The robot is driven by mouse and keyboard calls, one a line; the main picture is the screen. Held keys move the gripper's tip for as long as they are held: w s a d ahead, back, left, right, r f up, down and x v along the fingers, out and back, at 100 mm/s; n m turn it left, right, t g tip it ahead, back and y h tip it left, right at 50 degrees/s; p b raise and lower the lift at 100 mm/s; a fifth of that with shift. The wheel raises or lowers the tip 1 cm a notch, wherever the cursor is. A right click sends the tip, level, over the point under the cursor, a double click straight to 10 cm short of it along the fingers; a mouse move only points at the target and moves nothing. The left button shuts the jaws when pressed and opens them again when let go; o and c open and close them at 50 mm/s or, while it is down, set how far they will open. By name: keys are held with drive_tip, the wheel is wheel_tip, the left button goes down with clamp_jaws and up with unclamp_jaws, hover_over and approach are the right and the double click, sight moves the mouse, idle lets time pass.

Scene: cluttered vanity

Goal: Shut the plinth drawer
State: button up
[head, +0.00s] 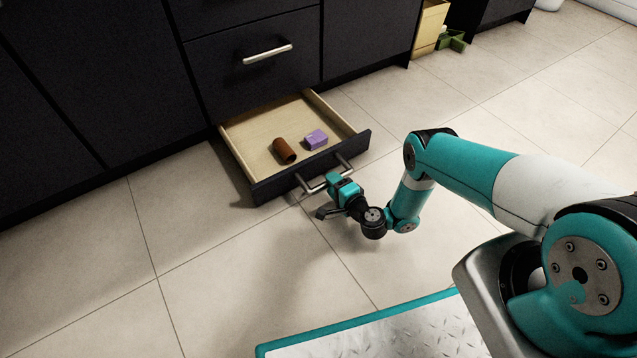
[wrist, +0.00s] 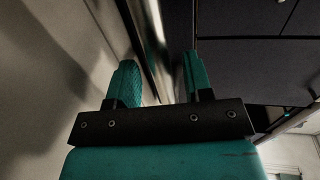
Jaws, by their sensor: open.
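The plinth drawer (head: 311,166) stands pulled out at floor level under the dark cabinet in the head view. Its dark front has a metal bar handle (head: 344,162). A brown cylinder (head: 284,151) and a purple block (head: 316,139) lie inside on the pale wooden bottom. My gripper (head: 325,198) is low, just in front of the drawer front by the handle. In the wrist view my gripper (wrist: 157,82) has its two teal fingers apart, with a shiny bar-like edge between or just beyond them. Whether the fingers touch the handle cannot be told.
Above is a closed dark drawer with a bar handle (head: 267,55). A yellow box (head: 430,28) and a green object (head: 453,41) stand on the floor by the cabinets at the back. The tiled floor (head: 215,290) left of the arm is clear.

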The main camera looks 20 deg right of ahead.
drive_tip(key=shift+w+a+f, duration=0.15)
drive_tip(key=shift+w, duration=0.45)
drive_tip(key=shift+w+a, duration=0.1)
drive_tip(key=shift+a, duration=0.1)
clamp_jaws()
